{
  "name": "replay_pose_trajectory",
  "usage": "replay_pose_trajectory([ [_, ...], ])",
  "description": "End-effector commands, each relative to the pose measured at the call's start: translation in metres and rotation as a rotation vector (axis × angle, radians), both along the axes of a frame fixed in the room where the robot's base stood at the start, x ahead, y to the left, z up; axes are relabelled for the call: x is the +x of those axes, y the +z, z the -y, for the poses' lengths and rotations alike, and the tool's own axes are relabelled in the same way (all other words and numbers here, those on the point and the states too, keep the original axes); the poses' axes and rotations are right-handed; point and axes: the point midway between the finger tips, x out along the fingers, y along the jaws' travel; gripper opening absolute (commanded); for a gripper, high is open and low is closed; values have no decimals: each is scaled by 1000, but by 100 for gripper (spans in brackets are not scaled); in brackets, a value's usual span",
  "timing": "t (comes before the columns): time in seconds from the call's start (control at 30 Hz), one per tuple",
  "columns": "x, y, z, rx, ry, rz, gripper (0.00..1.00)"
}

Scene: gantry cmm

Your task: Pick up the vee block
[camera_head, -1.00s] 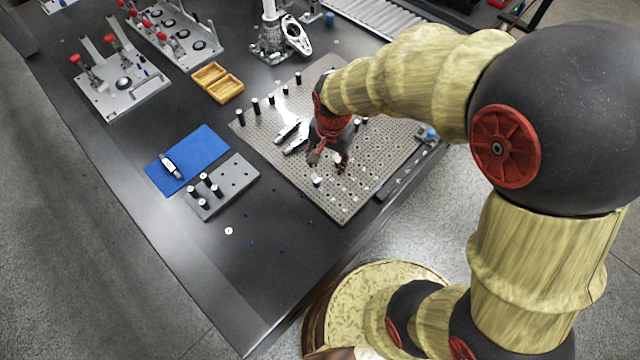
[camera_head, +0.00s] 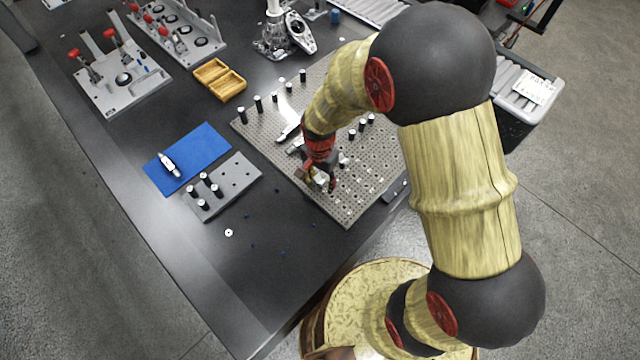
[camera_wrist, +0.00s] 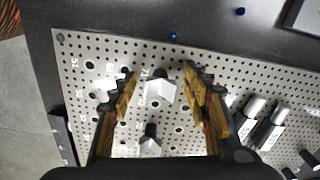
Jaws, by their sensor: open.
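A small pale metal block (camera_wrist: 160,92), which looks like the vee block, sits on the perforated fixture plate (camera_wrist: 90,55). In the wrist view it lies between the fingers of my gripper (camera_wrist: 160,77), which are spread with gaps on both sides. In the head view my gripper (camera_head: 317,181) points down low over the near part of the plate (camera_head: 345,210), and the block there is mostly hidden by the fingers. A second pale piece with a black top (camera_wrist: 151,143) stands on the plate behind the first, nearer my palm.
Black-topped posts (camera_head: 258,104) stand on the plate. Two silver cylinders (camera_wrist: 254,107) lie right of my fingers in the wrist view. Left of the plate are a grey rack (camera_head: 238,172) with pins and a blue mat (camera_head: 208,140). The near table corner is mostly clear.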

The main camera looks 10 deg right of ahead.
Motion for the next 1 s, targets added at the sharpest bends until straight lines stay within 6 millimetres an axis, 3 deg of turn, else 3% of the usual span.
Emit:
replay_pose_trajectory([
  [0.27,1,-6,0,0,0,3,48],
  [1.0,1,-6,0,1,0,2,6],
])
